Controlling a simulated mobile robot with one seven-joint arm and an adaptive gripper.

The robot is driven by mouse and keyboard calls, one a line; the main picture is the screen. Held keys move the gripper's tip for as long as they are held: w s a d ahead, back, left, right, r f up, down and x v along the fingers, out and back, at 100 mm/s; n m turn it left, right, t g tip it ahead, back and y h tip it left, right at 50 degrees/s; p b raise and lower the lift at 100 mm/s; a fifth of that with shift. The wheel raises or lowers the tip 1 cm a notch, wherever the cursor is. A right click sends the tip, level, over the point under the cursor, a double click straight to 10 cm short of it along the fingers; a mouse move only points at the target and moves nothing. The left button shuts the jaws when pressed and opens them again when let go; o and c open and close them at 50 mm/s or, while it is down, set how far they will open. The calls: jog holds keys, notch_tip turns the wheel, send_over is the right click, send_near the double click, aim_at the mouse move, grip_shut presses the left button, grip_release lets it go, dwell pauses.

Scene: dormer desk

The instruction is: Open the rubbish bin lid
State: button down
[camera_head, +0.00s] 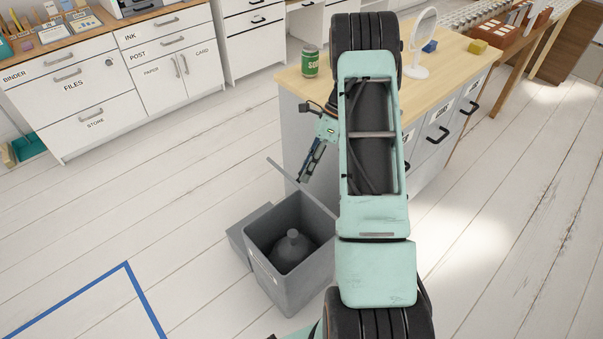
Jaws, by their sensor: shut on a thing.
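The grey rubbish bin (283,285) stands on the floor left of my arm. Its top is open, and a dark tied bag (292,250) shows inside. The exact contact is small and hard to make out. My arm hides the right part of the bin.
A wooden-topped cabinet (440,95) stands behind the bin, with a green can (310,62) and a round mirror (421,40) on top. White drawer units line the back left. Blue tape (85,297) marks the floor at left. Floor left of the bin is clear.

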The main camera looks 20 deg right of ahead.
jog(key=shift+w+d+f, duration=0.1)
jog(key=shift+d+f, duration=0.25)
jog(key=shift+d, duration=0.4)
jog(key=c, duration=2.1)
grip_release()
jog(key=o, duration=0.4)
jog(key=shift+w+f, duration=0.15)
jog(key=shift+o, duration=0.2)
jog(key=shift+a, duration=0.15)
jog(key=shift+r, duration=0.2)
jog(key=v, duration=1.2)
